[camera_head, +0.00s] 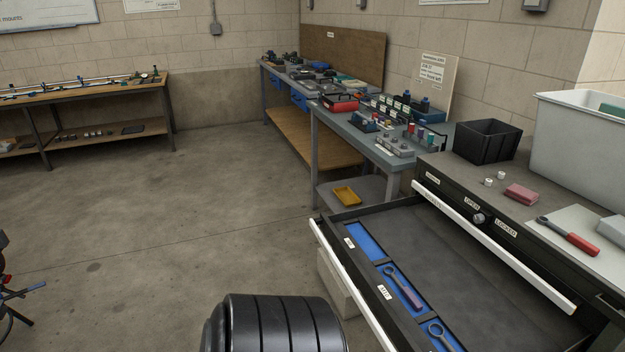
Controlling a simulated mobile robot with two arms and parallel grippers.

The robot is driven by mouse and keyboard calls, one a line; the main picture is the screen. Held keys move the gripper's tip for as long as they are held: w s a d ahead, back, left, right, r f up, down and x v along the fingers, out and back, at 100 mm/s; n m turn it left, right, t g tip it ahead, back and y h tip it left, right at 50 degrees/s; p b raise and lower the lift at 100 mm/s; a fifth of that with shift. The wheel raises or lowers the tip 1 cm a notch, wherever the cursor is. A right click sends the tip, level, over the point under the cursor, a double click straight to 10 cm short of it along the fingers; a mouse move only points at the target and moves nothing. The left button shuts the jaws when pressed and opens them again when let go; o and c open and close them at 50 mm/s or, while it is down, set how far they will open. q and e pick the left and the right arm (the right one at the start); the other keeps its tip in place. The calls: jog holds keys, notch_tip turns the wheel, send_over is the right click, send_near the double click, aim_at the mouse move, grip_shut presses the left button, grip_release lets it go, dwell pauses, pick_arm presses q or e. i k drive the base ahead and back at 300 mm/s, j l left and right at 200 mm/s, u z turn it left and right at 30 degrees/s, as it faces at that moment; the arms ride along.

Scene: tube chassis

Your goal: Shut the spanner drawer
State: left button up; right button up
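The open drawer (455,249) is pulled far out of the black cabinet at lower right. Its white front pull (346,275) runs along its left edge. Inside, a blue insert (367,243) holds two spanners, one with a dark red handle (403,288) and one (443,336) near the bottom edge. The rest of the drawer floor is bare and dark. A second white pull (490,243) on the cabinet stands above the drawer. A round lock knob (478,218) sits between labels reading OPEN and LOCKED; its setting is unclear. Neither gripper is in view.
A red-handled ratchet (570,236), a pink block (521,193), a black bin (487,141) and a large grey bin (578,143) are on the cabinet top. A grey block (337,285) stands on the floor beside the drawer. The floor (190,210) to the left is mostly clear.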

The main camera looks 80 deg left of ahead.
aim_at(482, 303)
jog(key=j+u, duration=0.25)
jog(key=u, duration=0.2)
jog(key=i+j+u, duration=0.15)
jog(key=u, duration=0.25)
jog(key=i+j+u, duration=0.15)
jog(key=u, duration=0.3)
jog(key=i+j+u, duration=0.2)
jog(key=u, duration=0.25)
jog(key=i+j, duration=0.1)
